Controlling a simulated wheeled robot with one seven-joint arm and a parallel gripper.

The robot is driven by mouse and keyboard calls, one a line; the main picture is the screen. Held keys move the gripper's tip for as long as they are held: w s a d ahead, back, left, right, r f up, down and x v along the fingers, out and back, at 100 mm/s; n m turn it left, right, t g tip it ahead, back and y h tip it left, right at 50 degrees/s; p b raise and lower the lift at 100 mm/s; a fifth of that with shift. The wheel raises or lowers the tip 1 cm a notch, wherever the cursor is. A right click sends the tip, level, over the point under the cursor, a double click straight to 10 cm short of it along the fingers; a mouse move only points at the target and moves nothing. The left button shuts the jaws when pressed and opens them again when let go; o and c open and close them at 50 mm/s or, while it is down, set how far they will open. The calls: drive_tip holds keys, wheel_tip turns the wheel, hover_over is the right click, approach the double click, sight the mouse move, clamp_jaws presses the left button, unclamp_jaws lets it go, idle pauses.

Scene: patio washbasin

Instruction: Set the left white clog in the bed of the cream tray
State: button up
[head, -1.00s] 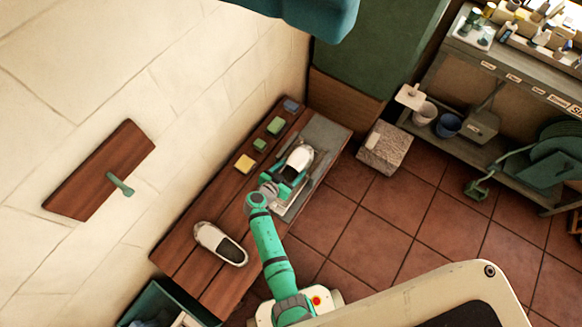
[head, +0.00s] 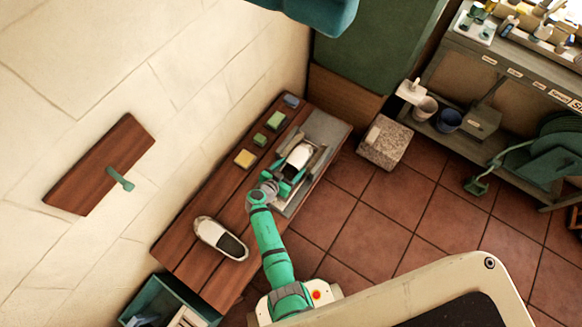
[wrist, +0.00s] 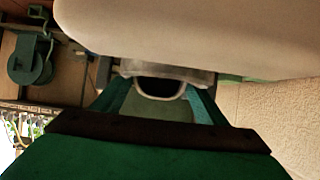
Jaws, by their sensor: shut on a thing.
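My gripper (head: 289,178) is shut on a white clog (head: 299,156) over the right part of the wooden bench. This clog fills the top of the wrist view (wrist: 190,35), close above the fingers. The pale tray (head: 287,208) lies under the gripper and is partly hidden by it. The held clog appears between the tray's long sides; I cannot tell whether it touches the bed. A second white clog (head: 208,228) with a dark opening lies on the bench's left part, apart from the gripper.
The wooden bench (head: 190,255) also bears a yellow block (head: 244,159), green blocks (head: 274,120) and a blue-grey block (head: 291,101) along the wall. A grey slab (head: 328,128) is at its far end. A green crate (head: 160,293) stands at the near end.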

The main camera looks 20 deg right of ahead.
drive_tip(key=o, duration=1.3)
drive_tip(key=shift+c, duration=0.2)
drive_tip(key=v, duration=1.1)
drive_tip(key=shift+f, duration=0.1)
